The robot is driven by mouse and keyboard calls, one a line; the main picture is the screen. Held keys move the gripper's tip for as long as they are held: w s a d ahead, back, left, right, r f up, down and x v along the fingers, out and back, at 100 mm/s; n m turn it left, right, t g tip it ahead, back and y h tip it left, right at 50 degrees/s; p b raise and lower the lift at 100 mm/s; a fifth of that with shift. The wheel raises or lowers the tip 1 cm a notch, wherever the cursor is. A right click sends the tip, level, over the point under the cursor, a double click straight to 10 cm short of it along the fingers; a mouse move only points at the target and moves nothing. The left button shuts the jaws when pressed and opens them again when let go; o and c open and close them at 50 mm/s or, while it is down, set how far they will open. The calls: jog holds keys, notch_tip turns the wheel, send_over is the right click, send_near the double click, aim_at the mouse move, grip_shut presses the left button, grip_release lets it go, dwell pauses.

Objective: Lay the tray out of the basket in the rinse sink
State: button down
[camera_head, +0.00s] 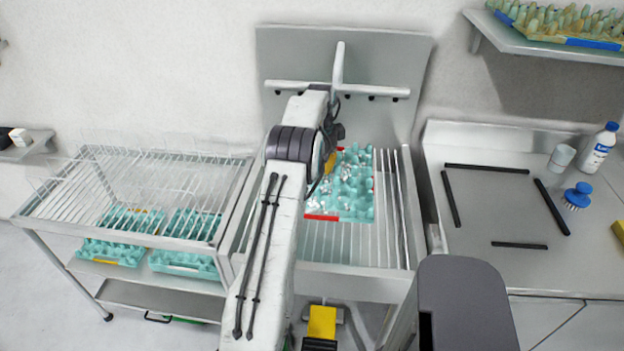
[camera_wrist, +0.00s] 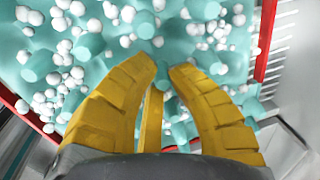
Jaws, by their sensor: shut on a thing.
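A teal egg tray (camera_head: 355,199) with red strips along its edges sits over the slatted bottom of the steel sink (camera_head: 408,215) below a spray pipe. In the wrist view, the tray (camera_wrist: 205,55) fills most of the picture, with many small white balls scattered over it. My gripper (camera_wrist: 163,68) has its yellow fingers closed around a part of the tray. What lies between the fingertips is mostly hidden. In the head view, my arm covers the tray's left part and most of the gripper. I cannot tell whether the tray touches the slats.
A wire basket cart (camera_head: 150,190) stands left, with teal trays (camera_head: 185,262) visible through and below it. A counter (camera_head: 490,215) at right holds black bars, a blue brush (camera_head: 578,195), a cup and a bottle (camera_head: 598,150). The spray pipe (camera_head: 375,90) spans the sink's back.

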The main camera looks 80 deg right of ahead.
jog(key=shift+f+p, duration=0.65)
jog(key=shift+f, duration=3.4)
jog(key=c, duration=1.3)
grip_release()
